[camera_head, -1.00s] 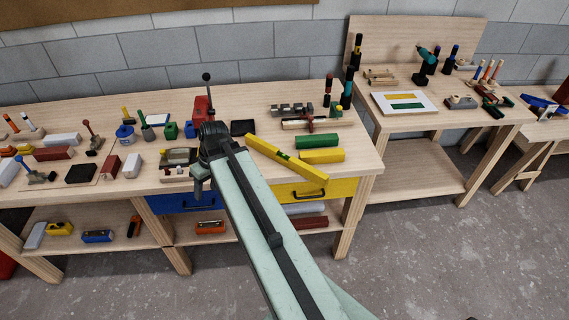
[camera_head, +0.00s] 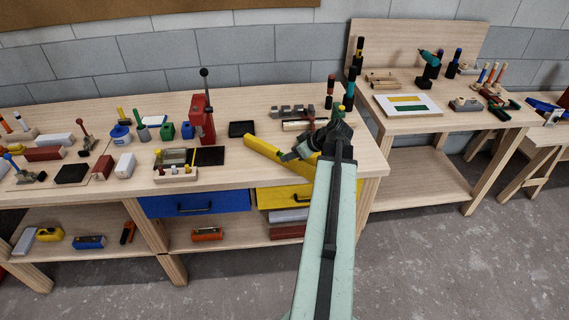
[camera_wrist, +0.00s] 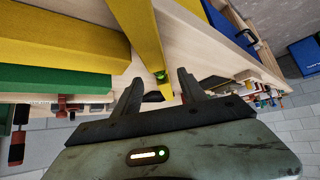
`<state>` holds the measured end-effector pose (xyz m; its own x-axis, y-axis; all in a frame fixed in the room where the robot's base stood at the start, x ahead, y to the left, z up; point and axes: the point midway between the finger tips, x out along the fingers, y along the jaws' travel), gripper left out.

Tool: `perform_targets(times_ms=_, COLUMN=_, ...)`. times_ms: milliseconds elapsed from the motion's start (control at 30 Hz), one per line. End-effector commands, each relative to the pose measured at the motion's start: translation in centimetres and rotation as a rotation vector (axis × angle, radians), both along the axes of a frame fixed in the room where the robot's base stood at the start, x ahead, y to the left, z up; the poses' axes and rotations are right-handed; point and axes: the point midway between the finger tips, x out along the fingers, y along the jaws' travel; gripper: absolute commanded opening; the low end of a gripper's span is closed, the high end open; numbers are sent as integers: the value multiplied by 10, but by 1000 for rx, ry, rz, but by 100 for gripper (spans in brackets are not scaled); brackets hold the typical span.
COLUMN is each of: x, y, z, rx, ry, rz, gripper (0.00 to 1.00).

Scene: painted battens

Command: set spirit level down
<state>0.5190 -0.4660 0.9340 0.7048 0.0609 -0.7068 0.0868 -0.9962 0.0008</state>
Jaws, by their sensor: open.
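The spirit level (camera_head: 264,148) is a long yellow bar lying slantwise on the workbench top near its front right, above the yellow drawer. My gripper (camera_head: 296,154) is over its middle, and my arm hides part of it in the head view. In the wrist view the level (camera_wrist: 143,32) runs down toward the space between my fingers (camera_wrist: 158,88), with its green vial close to them. The fingers are apart, one to each side of the bar. Whether they touch it I cannot tell.
A yellow block (camera_wrist: 60,35) and a green block (camera_wrist: 60,84) lie beside the level. Clamps and upright tools crowd the back right. A second bench (camera_head: 425,165) stands right.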

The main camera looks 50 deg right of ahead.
Motion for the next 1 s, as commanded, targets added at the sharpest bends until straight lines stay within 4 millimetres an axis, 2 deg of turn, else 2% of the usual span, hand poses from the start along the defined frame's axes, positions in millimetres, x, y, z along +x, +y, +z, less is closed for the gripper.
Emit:
perform_targets(times_ms=167, x=8, y=0, z=-12, rx=1, ry=1, rz=1, gripper=49)
perform_targets(times_ms=367, x=32, y=2, z=-39, rx=1, ry=0, rz=1, gripper=49)
perform_targets(times_ms=600, x=35, y=3, z=-37, rx=1, ry=1, rz=-1, gripper=49)
perform_targets(times_ms=633, x=35, y=3, z=-37, rx=1, ry=1, rz=-1, gripper=44)
perform_targets(times_ms=700, x=35, y=3, z=-37, rx=1, ry=1, rz=-1, gripper=24)
perform_targets(times_ms=800, x=35, y=2, z=-36, rx=1, ry=1, rz=-1, gripper=0)
perform_targets(times_ms=1000, x=35, y=2, z=-36, rx=1, ry=0, rz=-2, gripper=0)
